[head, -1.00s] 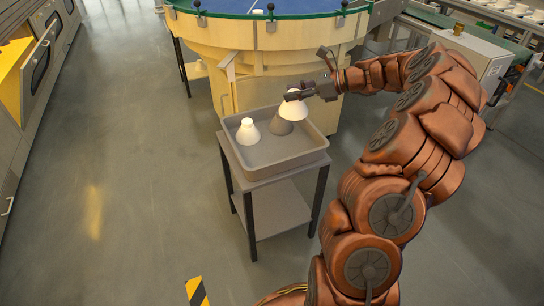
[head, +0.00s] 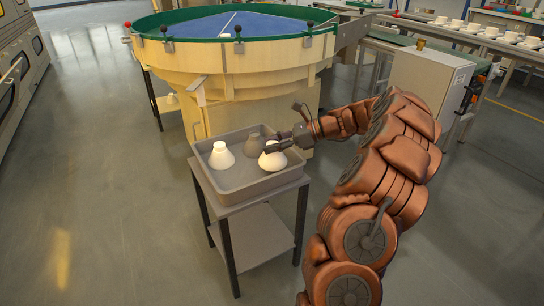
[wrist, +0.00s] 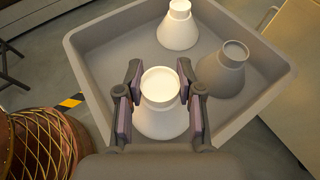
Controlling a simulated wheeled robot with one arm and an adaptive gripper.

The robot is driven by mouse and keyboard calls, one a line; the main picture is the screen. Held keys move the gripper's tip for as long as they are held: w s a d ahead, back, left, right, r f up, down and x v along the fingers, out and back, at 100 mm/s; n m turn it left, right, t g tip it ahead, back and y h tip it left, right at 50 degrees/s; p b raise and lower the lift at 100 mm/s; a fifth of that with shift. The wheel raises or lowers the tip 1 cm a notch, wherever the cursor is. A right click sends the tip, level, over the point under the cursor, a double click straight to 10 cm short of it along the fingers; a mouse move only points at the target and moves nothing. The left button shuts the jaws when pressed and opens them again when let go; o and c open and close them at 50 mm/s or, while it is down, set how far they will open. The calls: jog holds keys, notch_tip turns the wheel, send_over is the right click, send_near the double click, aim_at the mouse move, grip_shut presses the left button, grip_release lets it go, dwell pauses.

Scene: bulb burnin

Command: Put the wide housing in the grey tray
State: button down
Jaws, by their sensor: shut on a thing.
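The grey tray (head: 243,191) stands on a small side table, with its raised rim clear in the head view. My gripper (head: 280,147) reaches over the tray's right part, shut on a white cone-shaped housing (head: 272,160). In the wrist view my gripper (wrist: 160,88) has a finger on each side of this housing's neck (wrist: 161,118). The housing is upright and low inside the tray; I cannot tell whether its base touches the floor. A second white housing (head: 221,156) and a grey housing (head: 256,145) stand upright in the tray, apart from the held one.
The side table (head: 257,233) has a lower shelf. A conveyor with white parts is at back right. The left floor is clear.

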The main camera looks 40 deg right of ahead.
notch_tip(320, 180, down, 3)
jog(key=shift+f+b, duration=0.15)
jog(key=shift+b, duration=0.4)
jog(key=c, duration=0.7)
grip_release()
jog(key=shift+c, duration=0.2)
jog(key=shift+s+d+r+p, duration=0.2)
jog(key=shift+d+r+p, duration=0.05)
jog(key=shift+r+p, duration=0.05)
jog(key=p+v, duration=0.4)
jog(key=v, duration=0.7)
jog(key=shift+p, duration=0.35)
